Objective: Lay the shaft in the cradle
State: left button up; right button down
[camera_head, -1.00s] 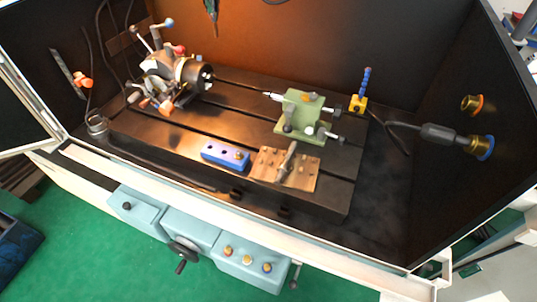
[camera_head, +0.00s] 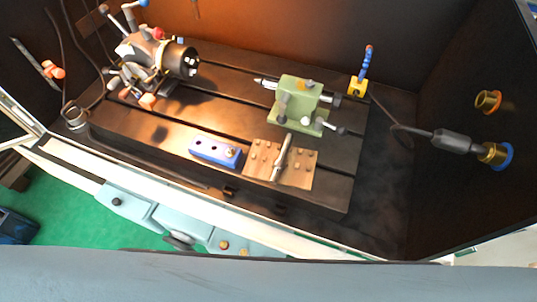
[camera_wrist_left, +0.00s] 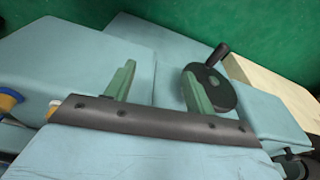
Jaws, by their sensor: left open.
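The shaft (camera_head: 282,155), a slim grey metal bar, lies across a brown pegged board (camera_head: 262,170) on the front right of the machine table. I cannot tell whether this board is the cradle. My left gripper (camera_wrist_left: 159,69) shows in the left wrist view, with its two green fingers apart and nothing between them. It is over the light blue machine front, near a black handwheel (camera_wrist_left: 209,88), away from the shaft. My right gripper is in neither view.
A blue block with holes (camera_head: 216,151) sits left of the board. A green tailstock (camera_head: 301,103) stands behind it. The indexing head with its chuck (camera_head: 180,60) is at the back left. A hose nozzle (camera_head: 462,144) juts in from the right wall.

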pick_arm(q)
jog(key=w+d+r, duration=0.1)
jog(key=w+r, duration=0.4)
jog(key=r, duration=0.7)
notch_tip(320, 180, up, 30)
jog(key=m+g+p, duration=0.1)
jog(key=g+p, duration=0.1)
send_over(277, 169)
jog(key=f, duration=0.4)
jog(key=f+b, duration=0.1)
jog(key=f, duration=0.2)
jog(key=shift+s+a, duration=0.1)
jog(key=shift+a, duration=0.15)
jog(key=shift+d+f+b, duration=0.2)
jog(key=shift+f+b, duration=0.25)
jog(key=shift+f, duration=2.65)
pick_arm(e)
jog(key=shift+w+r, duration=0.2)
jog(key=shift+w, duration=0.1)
